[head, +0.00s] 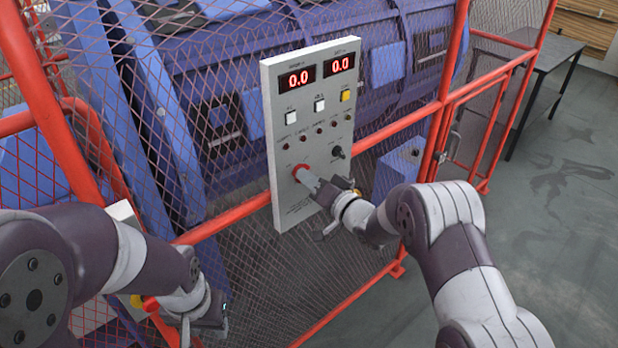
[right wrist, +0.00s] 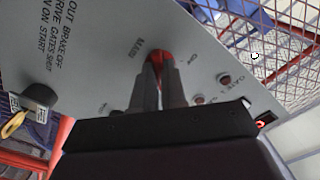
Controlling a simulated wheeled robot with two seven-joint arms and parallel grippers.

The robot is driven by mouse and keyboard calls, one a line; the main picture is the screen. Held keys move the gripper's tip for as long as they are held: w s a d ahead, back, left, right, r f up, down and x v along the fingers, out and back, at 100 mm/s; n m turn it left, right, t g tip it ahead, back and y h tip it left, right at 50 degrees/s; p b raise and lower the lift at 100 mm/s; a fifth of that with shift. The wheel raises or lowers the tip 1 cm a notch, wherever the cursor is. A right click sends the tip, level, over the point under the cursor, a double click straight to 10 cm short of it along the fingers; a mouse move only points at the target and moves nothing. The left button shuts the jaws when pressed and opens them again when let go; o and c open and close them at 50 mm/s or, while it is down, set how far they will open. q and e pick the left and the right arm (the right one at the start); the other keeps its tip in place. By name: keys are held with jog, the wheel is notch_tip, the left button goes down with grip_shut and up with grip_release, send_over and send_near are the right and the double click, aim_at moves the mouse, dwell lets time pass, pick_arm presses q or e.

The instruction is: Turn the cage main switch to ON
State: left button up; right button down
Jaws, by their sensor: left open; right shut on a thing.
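The cage main switch (head: 299,171) is a red rotary knob low on the light grey control panel (head: 283,140), which is mounted on the red mesh cage. It also shows red in the right wrist view (right wrist: 160,55), beside printed MAIN and ON labels. My right gripper (head: 309,180) is shut on this switch; its two fingers (right wrist: 158,75) flank the knob in the right wrist view. The fingers hide most of the knob, so its exact setting cannot be told. My left gripper (head: 212,318) is open and empty, low at the left, away from the panel.
A black selector knob (head: 337,152) sits right of the switch. Above are small round lamps, square buttons (head: 319,105) and two red displays (head: 297,78) reading 0.0. Open floor (head: 560,200) lies right.

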jog(key=shift+f+m, duration=0.1)
jog(key=shift+m, duration=0.2)
jog(key=c, duration=1.2)
grip_release()
jog(key=b+v, duration=0.3)
jog(key=v, duration=0.9)
jog(key=shift+s+d, duration=0.25)
